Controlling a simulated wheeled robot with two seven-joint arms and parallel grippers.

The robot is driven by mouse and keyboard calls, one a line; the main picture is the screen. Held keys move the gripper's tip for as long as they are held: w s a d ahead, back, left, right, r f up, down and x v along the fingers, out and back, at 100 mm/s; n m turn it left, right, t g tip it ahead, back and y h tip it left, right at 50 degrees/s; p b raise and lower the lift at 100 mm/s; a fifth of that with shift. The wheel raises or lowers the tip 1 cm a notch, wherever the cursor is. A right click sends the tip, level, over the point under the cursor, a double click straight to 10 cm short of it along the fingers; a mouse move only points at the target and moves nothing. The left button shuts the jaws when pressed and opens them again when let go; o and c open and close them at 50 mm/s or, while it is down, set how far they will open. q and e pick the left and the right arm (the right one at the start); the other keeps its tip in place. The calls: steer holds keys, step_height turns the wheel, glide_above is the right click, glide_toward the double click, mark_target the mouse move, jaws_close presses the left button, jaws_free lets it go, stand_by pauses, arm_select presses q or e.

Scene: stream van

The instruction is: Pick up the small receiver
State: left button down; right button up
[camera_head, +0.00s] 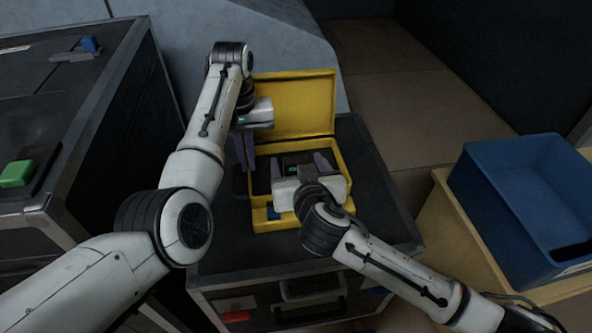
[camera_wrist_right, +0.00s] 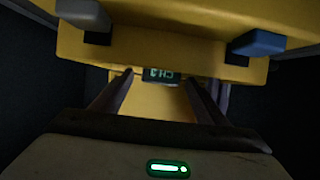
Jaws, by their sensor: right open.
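A small dark receiver with a green "CH 3" display shows in the right wrist view (camera_wrist_right: 160,74). It sits at the yellow case's (camera_head: 341,160) opening, and its green display shows in the head view (camera_head: 292,170). Most of its body is hidden. My right gripper (camera_head: 299,166) is open over the case, its fingers on either side of the receiver; in the right wrist view the fingertips (camera_wrist_right: 160,86) are spread with the display between and slightly beyond them. I cannot tell if they touch it. My left gripper (camera_head: 245,152) hangs at the case's left side, fingers pointing down.
The case's yellow lid (camera_head: 300,105) stands open behind. The case rests on a dark equipment box (camera_head: 385,215). A blue bin (camera_head: 530,205) stands on a wooden surface at the right. A dark cabinet with a green button (camera_head: 17,173) is at the left.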

steer(key=c, duration=1.2)
step_height(320, 180, up, 18)
arm_select(q)
steer(key=c, duration=1.9)
jaws_free()
steer(key=shift+r, duration=0.1)
